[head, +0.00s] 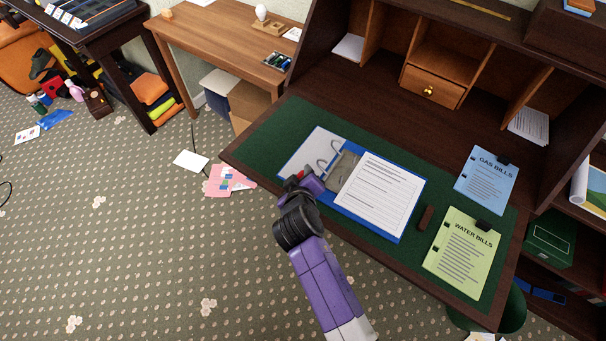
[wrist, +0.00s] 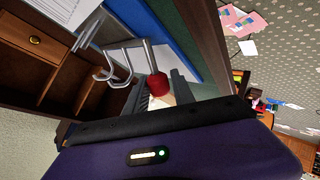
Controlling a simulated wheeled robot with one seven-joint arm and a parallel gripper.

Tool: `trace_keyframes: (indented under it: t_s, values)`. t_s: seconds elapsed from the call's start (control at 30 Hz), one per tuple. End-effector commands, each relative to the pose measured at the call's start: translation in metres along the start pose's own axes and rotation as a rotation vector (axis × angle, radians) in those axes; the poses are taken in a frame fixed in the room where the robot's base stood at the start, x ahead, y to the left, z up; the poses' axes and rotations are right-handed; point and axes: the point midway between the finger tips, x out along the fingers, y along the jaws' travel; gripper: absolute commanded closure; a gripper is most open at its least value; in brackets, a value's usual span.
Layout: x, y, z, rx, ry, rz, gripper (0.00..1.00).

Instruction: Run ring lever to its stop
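The open ring binder (head: 402,232) lies on the green desk mat, with a blue cover, a printed sheet on its right side and metal rings (head: 322,168). The rings also show in the wrist view (wrist: 112,66), standing open with their halves apart. The ring lever's red tip (head: 300,175) is at the binder's near-left edge, partly hidden by my gripper. In the wrist view the red tip (wrist: 158,84) sits between the two fingers of my gripper (wrist: 160,92). The fingers are apart, with a small gap on the right side; contact on the left is unclear.
A blue gas bills clipboard (head: 486,180), a green water bills clipboard (head: 464,254) and a small brown block (head: 425,217) lie right of the binder. The desk's green mat (head: 268,140) is bare at its left end. Papers (head: 229,180) lie on the carpet.

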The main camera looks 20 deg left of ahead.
Motion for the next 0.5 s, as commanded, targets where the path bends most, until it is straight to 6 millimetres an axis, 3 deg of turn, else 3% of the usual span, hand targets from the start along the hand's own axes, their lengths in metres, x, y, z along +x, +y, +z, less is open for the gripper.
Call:
trace_keyframes:
  t_s: [0.07,0.5]
  values:
    - [0.0000,-0.0001,0.0002,0.000,0.000,0.000,0.54]
    - [-0.0075,0.0009,0.0004,0.000,0.000,0.002,0.54]
